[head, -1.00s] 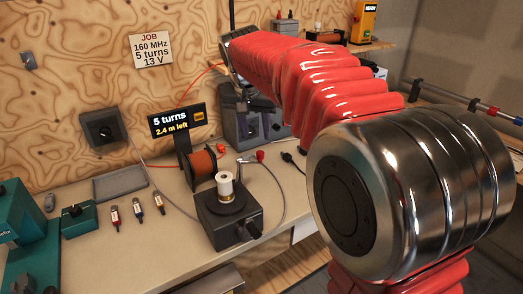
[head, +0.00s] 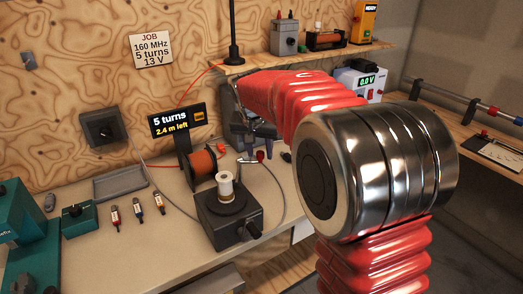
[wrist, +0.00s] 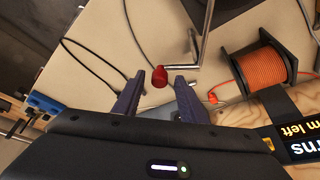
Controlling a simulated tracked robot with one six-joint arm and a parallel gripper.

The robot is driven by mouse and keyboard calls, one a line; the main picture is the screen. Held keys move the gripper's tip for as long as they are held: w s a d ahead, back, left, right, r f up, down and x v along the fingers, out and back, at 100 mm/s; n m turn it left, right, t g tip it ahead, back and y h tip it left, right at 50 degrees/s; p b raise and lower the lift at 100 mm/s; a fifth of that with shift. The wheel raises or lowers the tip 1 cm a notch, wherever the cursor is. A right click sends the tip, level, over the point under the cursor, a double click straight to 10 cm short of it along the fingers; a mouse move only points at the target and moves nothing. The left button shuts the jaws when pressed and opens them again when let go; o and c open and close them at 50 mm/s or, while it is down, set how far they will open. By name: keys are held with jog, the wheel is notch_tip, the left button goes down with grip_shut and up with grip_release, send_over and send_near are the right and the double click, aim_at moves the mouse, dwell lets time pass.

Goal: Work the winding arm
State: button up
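The winding arm is a thin metal crank (head: 246,160) with a red knob (head: 260,156), beside the dark winder box (head: 228,222) that carries a white bobbin (head: 226,188). In the wrist view the red knob (wrist: 160,77) lies between the spread fingertips of my gripper (wrist: 161,85), with a visible gap on both sides. The gripper is open and holds nothing. In the head view my red arm hides most of the gripper. The metal rod (wrist: 182,67) runs right from the knob.
An orange wire spool (head: 203,163) stands behind the winder. The display (head: 177,122) reads 5 turns, 2.4 m left. A power supply (head: 362,82) shows 0.0 V.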

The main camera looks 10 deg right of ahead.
jog(key=shift+c, duration=0.3)
grip_shut()
